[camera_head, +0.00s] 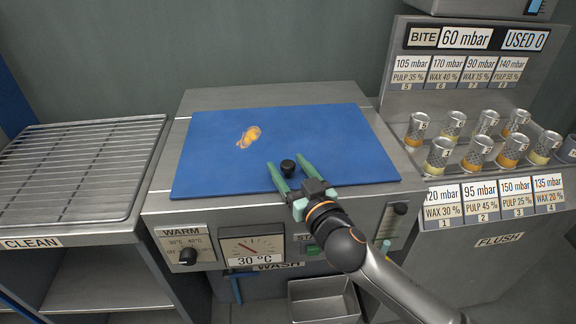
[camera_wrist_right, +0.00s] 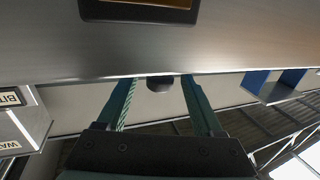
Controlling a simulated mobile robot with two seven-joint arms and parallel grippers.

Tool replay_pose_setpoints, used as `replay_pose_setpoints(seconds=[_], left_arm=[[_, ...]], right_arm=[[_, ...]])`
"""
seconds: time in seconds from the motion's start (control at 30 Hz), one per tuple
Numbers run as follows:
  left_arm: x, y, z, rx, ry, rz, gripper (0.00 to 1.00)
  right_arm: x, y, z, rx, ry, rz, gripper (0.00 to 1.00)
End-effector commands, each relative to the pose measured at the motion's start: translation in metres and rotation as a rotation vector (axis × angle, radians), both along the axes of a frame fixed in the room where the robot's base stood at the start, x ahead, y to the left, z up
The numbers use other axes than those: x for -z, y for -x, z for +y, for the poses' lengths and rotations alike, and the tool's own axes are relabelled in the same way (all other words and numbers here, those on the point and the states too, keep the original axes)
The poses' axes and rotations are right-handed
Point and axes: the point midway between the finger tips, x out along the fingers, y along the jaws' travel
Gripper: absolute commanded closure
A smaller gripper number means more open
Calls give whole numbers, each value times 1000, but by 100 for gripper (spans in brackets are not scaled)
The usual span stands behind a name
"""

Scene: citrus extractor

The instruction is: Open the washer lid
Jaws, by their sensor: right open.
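The washer lid (camera_head: 225,178) is a flat blue panel lying shut on top of the metal washer, with an orange fruit-like mark on it. A black knob (camera_head: 288,167) stands near its front edge; it also shows in the right wrist view (camera_wrist_right: 160,84). My right gripper (camera_head: 284,162) is open, its two green fingers reaching in from the front on either side of the knob. In the right wrist view the knob sits between the open fingers (camera_wrist_right: 158,90). I cannot tell whether a finger touches it. My left gripper is out of view.
A wire rack (camera_head: 75,165) marked CLEAN stands at the left. The washer front carries a WARM dial (camera_head: 187,256) and a 30 °C gauge (camera_head: 252,246). At the right, a stepped rack holds several numbered cylinders (camera_head: 438,155). A metal bin (camera_head: 323,300) sits below.

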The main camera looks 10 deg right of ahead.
Motion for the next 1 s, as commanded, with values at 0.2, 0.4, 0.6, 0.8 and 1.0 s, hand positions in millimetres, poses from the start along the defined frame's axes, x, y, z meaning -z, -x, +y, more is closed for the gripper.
replay_pose_setpoints(seconds=[0.2, 0.4, 0.6, 0.8, 1.0], left_arm=[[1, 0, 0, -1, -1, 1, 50], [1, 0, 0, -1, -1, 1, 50], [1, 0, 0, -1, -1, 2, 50], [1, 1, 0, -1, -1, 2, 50], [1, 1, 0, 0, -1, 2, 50]], right_arm=[[0, -6, 2, -1, -1, 1, 32], [0, -6, 2, -1, -1, 1, 34], [0, -6, 2, 0, -1, 1, 57], [0, -6, 2, 0, -1, 1, 79], [0, -6, 2, 0, 0, 1, 100]])
